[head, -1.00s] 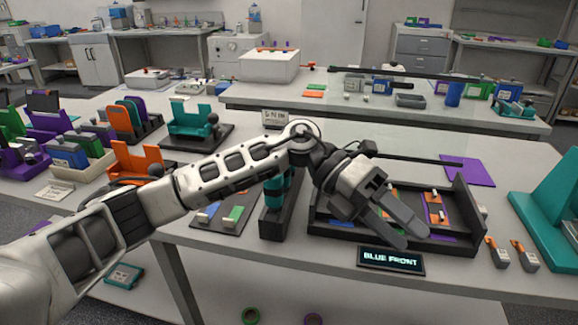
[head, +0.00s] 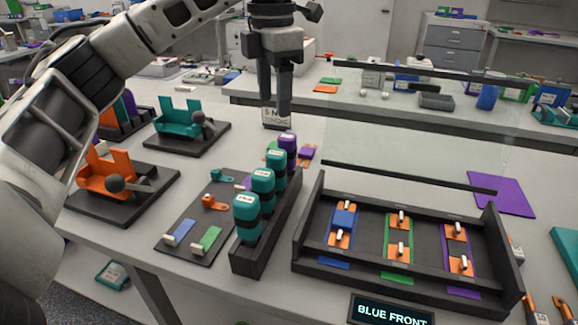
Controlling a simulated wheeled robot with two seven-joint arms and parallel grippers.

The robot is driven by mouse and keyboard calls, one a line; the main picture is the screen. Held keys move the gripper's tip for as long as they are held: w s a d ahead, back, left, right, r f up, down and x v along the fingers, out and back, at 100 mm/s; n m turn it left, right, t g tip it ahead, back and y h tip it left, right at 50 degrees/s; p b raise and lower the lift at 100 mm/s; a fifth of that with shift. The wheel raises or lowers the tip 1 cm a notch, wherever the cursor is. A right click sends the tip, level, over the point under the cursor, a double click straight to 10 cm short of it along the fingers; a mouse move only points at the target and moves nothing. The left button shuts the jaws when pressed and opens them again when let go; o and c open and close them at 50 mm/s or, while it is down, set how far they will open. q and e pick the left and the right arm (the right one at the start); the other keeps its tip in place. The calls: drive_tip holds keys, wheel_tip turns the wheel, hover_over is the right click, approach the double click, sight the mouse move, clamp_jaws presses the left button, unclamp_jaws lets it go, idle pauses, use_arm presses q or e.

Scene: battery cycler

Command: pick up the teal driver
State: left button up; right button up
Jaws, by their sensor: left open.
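Three teal drivers stand upright in a row in a narrow black rack (head: 262,245): a front one (head: 247,212), a middle one (head: 262,183) and a rear one (head: 273,162). Their teal handles have pale caps; their lower parts are hidden in the rack. A purple-topped driver (head: 288,143) stands at the rack's far end. My left gripper (head: 275,105) points down with its fingers apart and empty. In the picture it is above the far end of the rack, apart from the drivers. My right gripper is not in view.
A black tray (head: 300,262) with blue, green and purple strips and orange clips lies right of the rack. A dark mat (head: 205,215) with small parts lies left. A clear panel with black rails (head: 400,178) stands behind the tray. A purple mat (head: 500,192) lies right.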

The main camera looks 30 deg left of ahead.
use_arm(q)
drive_tip(key=b, duration=0.2)
hover_over(276, 167)
drive_tip(key=a, duration=0.1)
drive_tip(key=f, duration=0.4)
drive_tip(key=w+f, duration=0.1)
drive_tip(key=f, duration=0.1)
drive_tip(key=shift+f, duration=0.1)
wheel_tip(276, 167, down, 3)
drive_tip(key=shift+f, duration=0.1)
drive_tip(key=f, duration=0.2)
drive_tip(key=f+p, duration=0.1)
drive_tip(key=f, duration=0.1)
drive_tip(key=shift+w+f, duration=0.2)
drive_tip(key=shift+f, duration=0.6)
clamp_jaws()
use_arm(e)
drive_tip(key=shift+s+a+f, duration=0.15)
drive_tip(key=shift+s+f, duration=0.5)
